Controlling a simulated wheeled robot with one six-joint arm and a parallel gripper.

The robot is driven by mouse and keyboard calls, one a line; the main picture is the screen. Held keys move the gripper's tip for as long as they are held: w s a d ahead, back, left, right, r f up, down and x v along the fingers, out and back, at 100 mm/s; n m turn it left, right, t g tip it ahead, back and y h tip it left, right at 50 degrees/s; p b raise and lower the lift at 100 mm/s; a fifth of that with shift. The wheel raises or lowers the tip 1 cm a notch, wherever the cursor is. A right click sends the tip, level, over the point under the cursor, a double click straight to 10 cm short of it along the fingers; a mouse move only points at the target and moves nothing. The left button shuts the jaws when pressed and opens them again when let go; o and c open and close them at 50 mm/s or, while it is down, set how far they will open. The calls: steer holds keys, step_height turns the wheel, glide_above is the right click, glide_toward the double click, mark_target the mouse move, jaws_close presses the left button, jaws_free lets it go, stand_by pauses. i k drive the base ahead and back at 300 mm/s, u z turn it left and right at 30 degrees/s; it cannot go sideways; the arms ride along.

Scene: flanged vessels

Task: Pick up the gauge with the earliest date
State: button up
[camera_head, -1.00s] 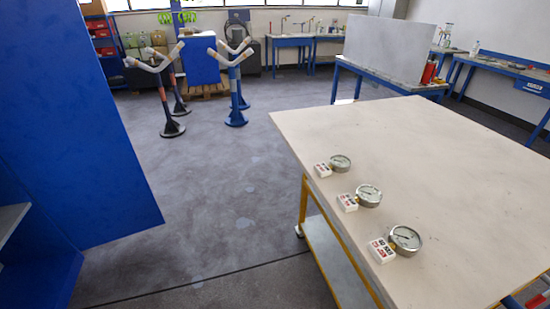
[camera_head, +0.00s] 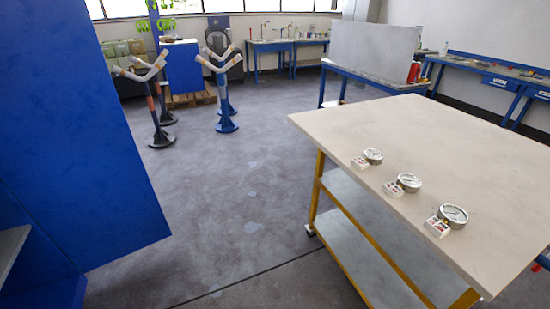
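Three round gauges with metal rims and pale faces lie in a slanting row along the left edge of the light table (camera_head: 440,130). The far gauge (camera_head: 373,156) is smallest in view, the middle gauge (camera_head: 409,182) is next to it, and the near gauge (camera_head: 453,215) is closest to me. Each has a small white block with red and dark markings at its left: the far block (camera_head: 361,163), the middle block (camera_head: 393,189) and the near block (camera_head: 437,227). The dates are too small to read. My gripper is not in view.
A blue cabinet or panel (camera_head: 75,130) fills the left side. Open grey floor (camera_head: 240,200) lies between it and the table. Pipe stands (camera_head: 224,100) stand further back. Workbenches (camera_head: 290,45) line the back and right. The table has yellow legs (camera_head: 315,190) and lower shelves.

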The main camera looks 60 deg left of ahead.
mark_target(374, 157)
steer(key=u, duration=1.25)
steer(key=i, duration=0.4)
